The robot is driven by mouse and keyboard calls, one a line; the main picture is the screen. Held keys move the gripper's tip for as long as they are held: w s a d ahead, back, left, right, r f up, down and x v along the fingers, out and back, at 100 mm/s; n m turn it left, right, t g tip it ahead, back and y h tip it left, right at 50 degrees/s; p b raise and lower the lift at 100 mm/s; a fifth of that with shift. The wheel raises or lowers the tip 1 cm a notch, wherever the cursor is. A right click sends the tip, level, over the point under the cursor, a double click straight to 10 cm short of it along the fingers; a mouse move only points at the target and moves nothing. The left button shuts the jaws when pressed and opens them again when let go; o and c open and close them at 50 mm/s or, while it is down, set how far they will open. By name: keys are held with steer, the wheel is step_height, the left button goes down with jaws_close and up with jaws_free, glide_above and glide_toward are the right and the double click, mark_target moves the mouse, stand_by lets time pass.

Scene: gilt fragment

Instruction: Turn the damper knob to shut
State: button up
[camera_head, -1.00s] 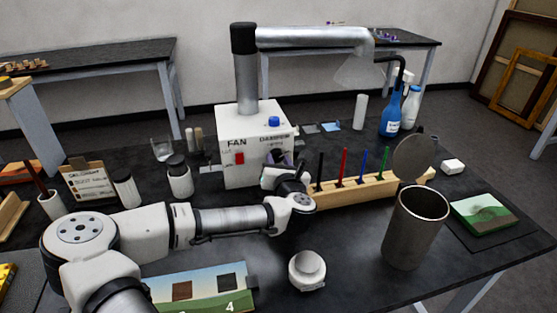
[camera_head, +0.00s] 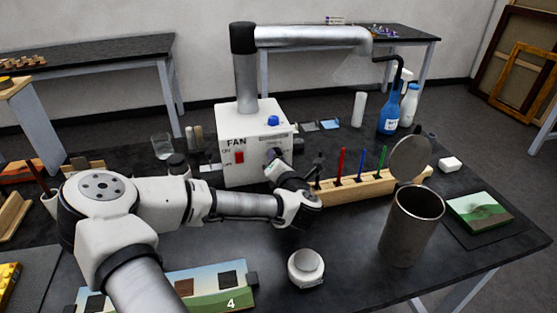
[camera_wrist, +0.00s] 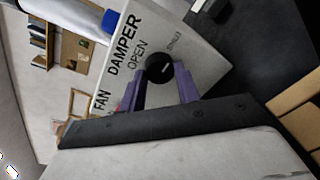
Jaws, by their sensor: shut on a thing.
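The damper knob (camera_wrist: 160,67) is round and black, with a short white mark, in the wrist view. It sits on the white fan box (camera_wrist: 196,68) below the words OPEN and a smaller, blurred label. My gripper (camera_wrist: 163,82) has its two purple fingers on either side of the knob and is shut on it. I cannot tell which label the white mark points to. In the head view my gripper (camera_head: 275,157) is at the right part of the box front (camera_head: 237,175), and it hides the knob there.
A wooden rack (camera_head: 365,187) with coloured sticks stands close to the right of my gripper. A metal canister (camera_head: 410,228) with its lid raised and a white round jar (camera_head: 306,267) stand in front. A red fan switch (camera_head: 239,157) is left of the knob.

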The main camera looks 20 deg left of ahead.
stand_by(0.3)
steer(key=o, duration=1)
steer(key=shift+c, duration=0.2)
steer(key=shift+s, duration=0.1)
steer(key=b+v, duration=0.3)
steer(key=v, duration=1)
steer(key=shift+s+d, duration=0.25)
steer(key=shift+s, duration=0.05)
